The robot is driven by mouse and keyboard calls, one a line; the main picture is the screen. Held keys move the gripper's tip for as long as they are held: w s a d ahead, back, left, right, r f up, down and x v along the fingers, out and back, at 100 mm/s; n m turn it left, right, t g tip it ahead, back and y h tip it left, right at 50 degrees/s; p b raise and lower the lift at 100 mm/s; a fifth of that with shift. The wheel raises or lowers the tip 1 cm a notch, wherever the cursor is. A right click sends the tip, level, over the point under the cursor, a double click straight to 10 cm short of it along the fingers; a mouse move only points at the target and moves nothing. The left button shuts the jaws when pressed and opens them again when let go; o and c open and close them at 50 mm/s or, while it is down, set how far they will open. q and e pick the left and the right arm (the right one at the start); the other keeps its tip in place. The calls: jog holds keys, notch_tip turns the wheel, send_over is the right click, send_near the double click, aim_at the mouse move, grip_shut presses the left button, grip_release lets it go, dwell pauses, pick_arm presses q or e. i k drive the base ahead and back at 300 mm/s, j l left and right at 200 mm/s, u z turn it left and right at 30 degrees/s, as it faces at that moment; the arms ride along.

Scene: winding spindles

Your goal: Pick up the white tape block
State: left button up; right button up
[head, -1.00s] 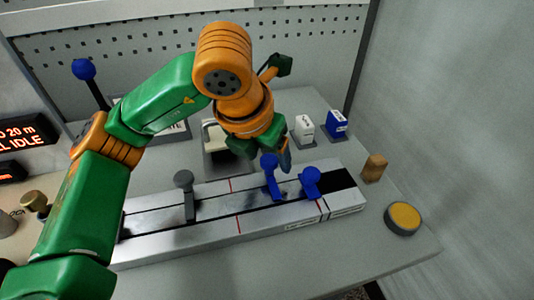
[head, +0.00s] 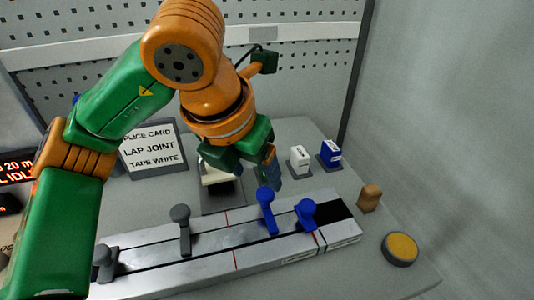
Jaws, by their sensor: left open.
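The white tape block (head: 300,159) stands upright at the back right of the bench, just left of a blue block (head: 330,154). It is in full view with small print on its top. My left gripper (head: 243,167) is open and empty, pointing down to the left of the white block and apart from it. It hangs over the area by a dark tray (head: 222,196) and partly hides a cream piece (head: 213,173) there. My right gripper is not in view.
A splicing rail (head: 205,262) with blue levers (head: 266,209) and grey levers (head: 183,228) lies in front. A splice card (head: 152,149) reads "LAP JOINT, TAPE WHITE". A brown block (head: 370,197) and a yellow-topped disc (head: 401,248) sit at right. A perforated panel stands behind.

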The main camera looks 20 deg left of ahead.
aim_at(299, 159)
jog(key=k, duration=1.5)
